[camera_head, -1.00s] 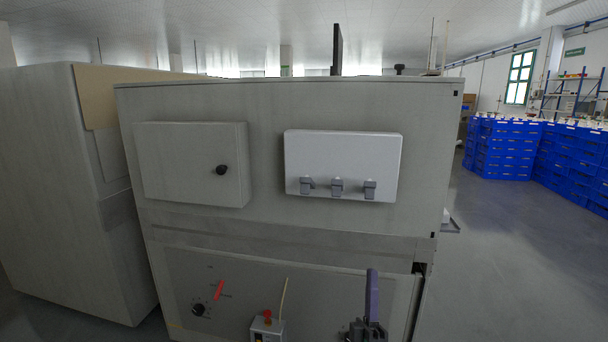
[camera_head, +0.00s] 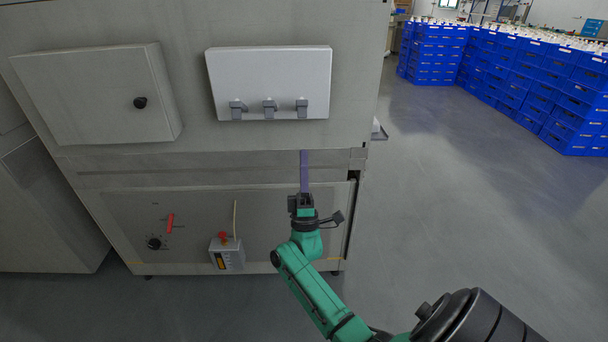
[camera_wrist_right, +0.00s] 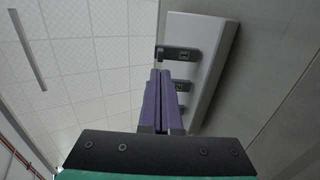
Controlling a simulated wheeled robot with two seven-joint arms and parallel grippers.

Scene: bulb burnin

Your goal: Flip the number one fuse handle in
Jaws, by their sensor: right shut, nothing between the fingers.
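The white fuse box (camera_head: 268,75) is on the upper front of the grey cabinet. Three grey fuse handles sit in a row along its lower edge: left (camera_head: 237,109), middle (camera_head: 269,108) and right (camera_head: 301,108). No number can be read on them. My right gripper (camera_head: 304,154) points up below the right handle, its purple fingers together and empty, with a gap between. My left gripper is not in view.
A closed box with a black knob (camera_head: 140,103) is left of the fuse box. The lower panel has a red switch (camera_head: 170,223), a black dial (camera_head: 154,243) and a small box with a red button (camera_head: 226,252). Blue crates (camera_head: 560,95) stand right; the floor between is clear.

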